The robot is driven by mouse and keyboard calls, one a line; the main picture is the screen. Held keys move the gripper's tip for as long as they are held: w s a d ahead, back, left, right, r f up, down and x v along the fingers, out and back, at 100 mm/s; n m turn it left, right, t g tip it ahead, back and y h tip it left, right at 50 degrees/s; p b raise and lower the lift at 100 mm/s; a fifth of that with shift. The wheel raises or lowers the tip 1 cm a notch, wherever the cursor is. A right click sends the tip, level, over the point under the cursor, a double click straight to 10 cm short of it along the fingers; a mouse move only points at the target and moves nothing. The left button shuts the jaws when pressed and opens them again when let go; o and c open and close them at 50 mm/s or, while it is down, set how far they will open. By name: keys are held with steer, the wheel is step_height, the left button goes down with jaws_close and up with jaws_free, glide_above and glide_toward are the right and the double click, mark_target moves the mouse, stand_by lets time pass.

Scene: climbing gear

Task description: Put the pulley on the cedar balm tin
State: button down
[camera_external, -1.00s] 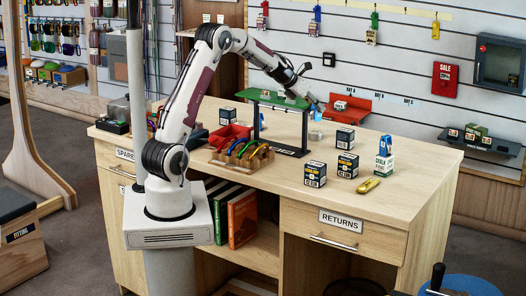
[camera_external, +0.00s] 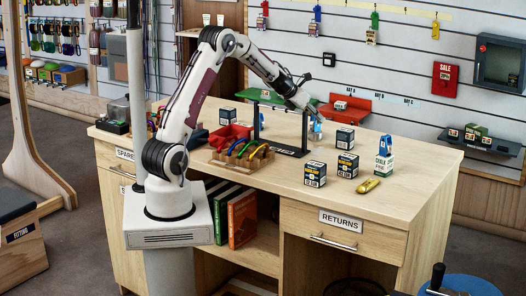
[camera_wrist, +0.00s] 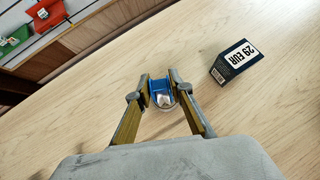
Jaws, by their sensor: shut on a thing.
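The blue pulley (camera_wrist: 161,85) sits between the fingertips of my gripper (camera_wrist: 160,92) in the wrist view, and the fingers are shut on it. A pale, rounded part shows at its near side; I cannot tell whether it belongs to the pulley or lies beneath it. In the external view my gripper (camera_external: 314,115) points down over the rear of the counter, beside the black stand, and a small blue patch of the pulley (camera_external: 316,128) shows below it. I cannot pick out the cedar balm tin with certainty in either view.
A dark box marked 29 EUR (camera_wrist: 235,62) stands right of the pulley.

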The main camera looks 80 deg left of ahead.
steer(key=shift+f, duration=0.1)
steer(key=c, duration=1.8)
jaws_free()
steer(key=shift+v, duration=6.1)
steer(key=shift+w, duration=0.1)
